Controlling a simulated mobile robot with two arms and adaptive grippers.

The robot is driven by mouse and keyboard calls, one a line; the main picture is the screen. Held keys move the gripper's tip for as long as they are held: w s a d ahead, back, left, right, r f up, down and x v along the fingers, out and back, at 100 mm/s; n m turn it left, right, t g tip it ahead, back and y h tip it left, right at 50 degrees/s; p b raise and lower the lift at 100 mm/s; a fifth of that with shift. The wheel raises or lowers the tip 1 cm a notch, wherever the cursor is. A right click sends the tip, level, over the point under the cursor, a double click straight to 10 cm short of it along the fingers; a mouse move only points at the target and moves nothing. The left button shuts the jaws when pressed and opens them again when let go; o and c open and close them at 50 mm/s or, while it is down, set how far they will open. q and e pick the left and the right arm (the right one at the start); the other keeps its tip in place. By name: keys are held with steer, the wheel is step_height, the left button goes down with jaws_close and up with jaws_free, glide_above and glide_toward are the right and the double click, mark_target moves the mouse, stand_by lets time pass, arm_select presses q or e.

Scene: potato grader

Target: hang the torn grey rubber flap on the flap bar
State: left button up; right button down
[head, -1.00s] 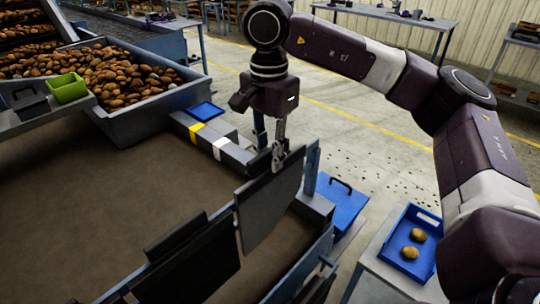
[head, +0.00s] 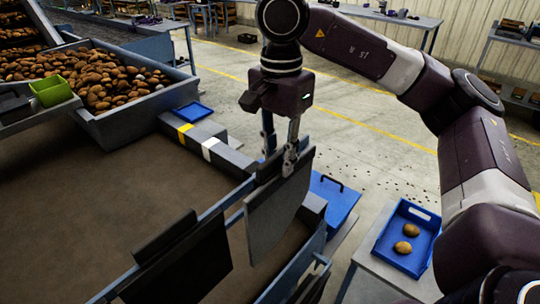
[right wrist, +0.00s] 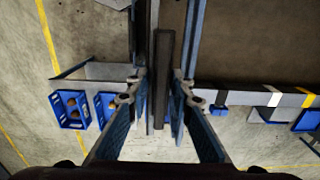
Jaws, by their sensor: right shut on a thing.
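The grey rubber flap (head: 268,222) hangs from my right gripper (head: 290,160) in the head view. Its lower right side is cut away in a slant. My right gripper is shut on its top strip. In the right wrist view the gripper (right wrist: 160,110) has the flap's dark top edge (right wrist: 163,75) between its fingers. The flap bar (head: 225,203) is a thin blue bar running diagonally over the belt. The flap is at the bar's far end; whether it touches the bar, I cannot tell. My left gripper is not in view.
A black flap (head: 185,262) hangs on the near part of the bar. A potato bin (head: 150,118) stands at the back left with a green tub (head: 52,92). A blue tray (head: 385,243) with two potatoes is at the right. A blue lidded box (head: 335,198) stands beyond the flap.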

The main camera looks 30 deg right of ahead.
steer(key=shift+s+d+b, duration=0.15)
steer(key=shift+s+d, duration=0.1)
steer(key=shift+s, duration=0.5)
steer(key=shift+s+d+b, duration=0.1)
steer(key=shift+s+d, duration=0.2)
steer(key=shift+s, duration=0.45)
steer(key=shift+s+d+b, duration=0.15)
steer(key=shift+s+d, duration=0.1)
steer(key=shift+s, duration=0.5)
